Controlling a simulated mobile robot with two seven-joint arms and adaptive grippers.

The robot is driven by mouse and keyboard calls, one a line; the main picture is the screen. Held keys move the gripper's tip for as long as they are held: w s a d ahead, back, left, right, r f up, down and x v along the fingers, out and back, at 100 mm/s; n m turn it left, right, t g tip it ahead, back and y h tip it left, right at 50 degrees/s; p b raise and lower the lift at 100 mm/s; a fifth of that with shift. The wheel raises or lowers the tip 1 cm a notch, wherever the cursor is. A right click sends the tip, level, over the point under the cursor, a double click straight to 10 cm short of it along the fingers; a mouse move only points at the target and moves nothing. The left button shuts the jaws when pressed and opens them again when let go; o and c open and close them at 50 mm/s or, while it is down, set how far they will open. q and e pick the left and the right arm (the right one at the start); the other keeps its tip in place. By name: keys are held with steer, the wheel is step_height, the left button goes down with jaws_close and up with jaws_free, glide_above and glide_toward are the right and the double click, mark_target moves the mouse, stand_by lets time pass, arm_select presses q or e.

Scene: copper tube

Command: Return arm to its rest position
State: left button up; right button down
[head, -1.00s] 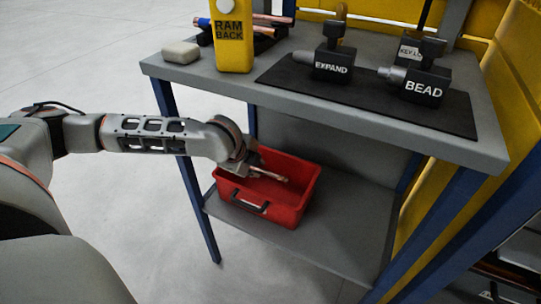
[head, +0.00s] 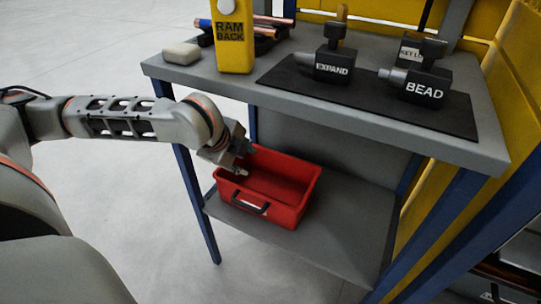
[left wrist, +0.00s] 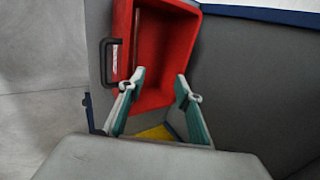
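My left gripper (head: 240,163) is at the left rim of the red bin (head: 283,212), on the lower shelf. In the left wrist view its two fingers (left wrist: 160,82) are apart with nothing between them. That view looks onto the red bin (left wrist: 167,52), where a thin copper-brown tube (left wrist: 136,36) lies along the wall on the handle side. In the head view this tube is hidden by the bin's front wall. My right gripper is not in view.
The grey tabletop (head: 205,77) overhangs the shelf (head: 325,240), above and right of my left arm. A blue leg (head: 195,200) is close by.

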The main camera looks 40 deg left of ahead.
arm_select(q)
steer(key=shift+v, duration=1.15)
